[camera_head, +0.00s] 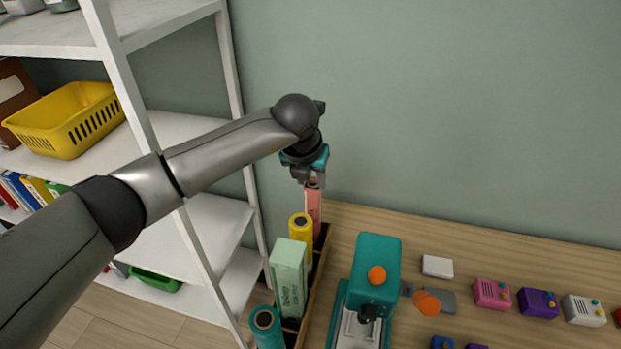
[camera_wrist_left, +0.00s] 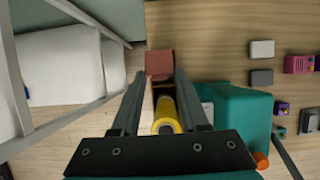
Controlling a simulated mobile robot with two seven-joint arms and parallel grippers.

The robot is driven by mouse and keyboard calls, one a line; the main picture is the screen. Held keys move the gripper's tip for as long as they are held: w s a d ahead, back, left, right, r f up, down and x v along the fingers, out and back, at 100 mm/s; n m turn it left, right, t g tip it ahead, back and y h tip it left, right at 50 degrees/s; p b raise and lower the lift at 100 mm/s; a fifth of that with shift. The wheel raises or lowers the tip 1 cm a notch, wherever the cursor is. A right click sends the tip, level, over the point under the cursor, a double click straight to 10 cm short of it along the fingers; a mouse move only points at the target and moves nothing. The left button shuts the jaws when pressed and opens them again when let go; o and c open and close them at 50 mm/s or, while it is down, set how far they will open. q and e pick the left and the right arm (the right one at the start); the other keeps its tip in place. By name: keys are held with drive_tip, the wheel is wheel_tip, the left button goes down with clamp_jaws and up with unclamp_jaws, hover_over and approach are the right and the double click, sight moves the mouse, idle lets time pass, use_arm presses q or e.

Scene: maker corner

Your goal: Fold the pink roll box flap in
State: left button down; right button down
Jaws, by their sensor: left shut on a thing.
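The pink roll box (camera_head: 313,208) stands upright at the far end of a narrow wooden rack beside the wall. My left gripper (camera_head: 314,182) is above it, pointing down, shut on the top of the box. In the left wrist view the pink box (camera_wrist_left: 159,62) shows between the tips of the two fingers (camera_wrist_left: 160,76). The fingers hide part of it, and I cannot make out the flap apart from the box. My right gripper is in neither view.
The wooden rack (camera_head: 318,262) also holds a yellow roll (camera_head: 300,228), a pale green box (camera_head: 289,270) and a teal roll (camera_head: 266,322). A teal machine (camera_head: 372,275) stands close on the right. A white shelf (camera_head: 150,130) stands left. Several small boxes lie farther right.

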use_arm(q)
drive_tip(key=shift+s+f+t+b, duration=0.25)
drive_tip(key=shift+t+b, duration=0.25)
drive_tip(key=shift+b, duration=0.25)
drive_tip(key=shift+c, duration=2)
unclamp_jaws()
drive_tip(key=v, duration=1.5)
drive_tip(key=shift+b, duration=0.3)
drive_tip(key=shift+a, duration=0.1)
drive_tip(key=shift+c, duration=0.2)
